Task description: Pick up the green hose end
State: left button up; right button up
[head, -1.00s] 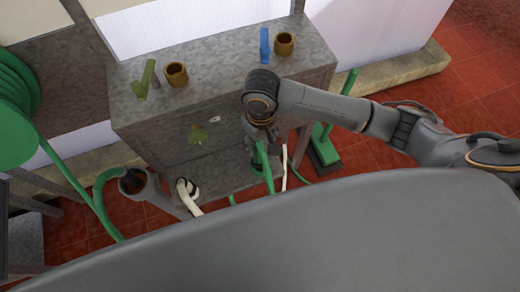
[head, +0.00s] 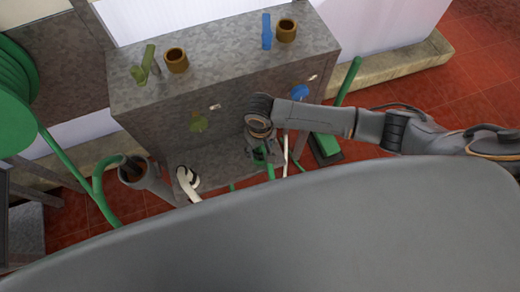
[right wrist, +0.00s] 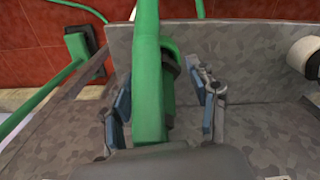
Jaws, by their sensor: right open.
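The green hose end (head: 269,172) hangs low in front of the grey bench, at the right half of its lower shelf. In the right wrist view the green hose (right wrist: 149,85) runs up the middle, between the two fingers, with a bent green piece and a dark part just behind it. My right gripper (head: 262,155) is open around the hose in the right wrist view (right wrist: 163,90). Gaps show on both sides, wider on the right. In the head view its fingers are partly hidden by the wrist. My left gripper is not in view.
The grey bench (head: 222,60) bears two brown pots, a blue item and a green item. A white hose (head: 187,181) hangs left of the gripper and a thin white one (head: 285,155) close to its right. A green reel (head: 14,100) stands far left, a green broom (head: 327,146) right.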

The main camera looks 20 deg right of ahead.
grip_shut()
dwell(0.3)
jog(key=shift+r, duration=0.2)
